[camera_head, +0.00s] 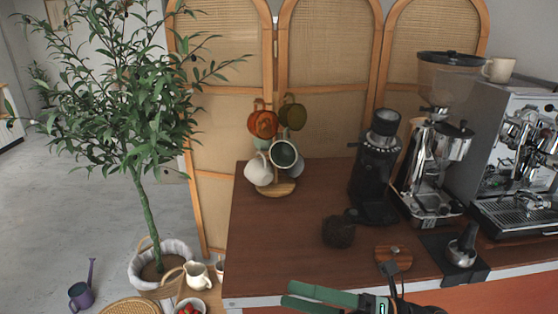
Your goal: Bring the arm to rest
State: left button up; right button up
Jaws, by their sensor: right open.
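My right gripper (289,294) shows at the bottom edge of the head view, with its green fingers pointing left. It is open, and I see nothing between the fingers. It is at the front edge of the brown cart top (290,240), apart from the things standing on it. The rest of my right arm is mostly cut off by the lower edge of the picture. My left gripper is not in view.
A mug tree (276,188) with several mugs stands at the back left of the cart. A dark round object (338,232), a black grinder (376,170), a wooden-topped tool (394,258), a tamper (462,246) and an espresso machine (500,140) stand rightward. The front left top is clear.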

jog(key=w+d+f+m+t+h, duration=0.2)
jog(key=d+f+m+t+h, duration=0.4)
jog(key=m, duration=0.7)
jog(key=w+d+f+m+t+h, duration=0.25)
jog(key=f+m+t+h, duration=0.45)
jog(key=m, duration=0.6)
jog(key=s+d+f+m+g+h, duration=0.3)
jog(key=s+f+m, duration=0.3)
jog(key=f, duration=0.6)
jog(key=shift+s+d, duration=0.2)
jog(key=shift+d, duration=0.25)
jog(key=s+f+m+g, duration=0.1)
jog(key=s+f, duration=0.2)
jog(key=s+f+m+g+h, duration=0.1)
jog(key=s+f+g, duration=0.1)
jog(key=s+f, duration=0.1)
jog(key=s+f+m+g, duration=0.1)
jog(key=s+f+m, duration=0.1)
jog(key=s, duration=0.1)
jog(key=shift+s+d+f+g, duration=0.3)
jog(key=shift+d+f, duration=0.05)
jog(key=shift+f, duration=0.05)
jog(key=shift+c, duration=0.2)
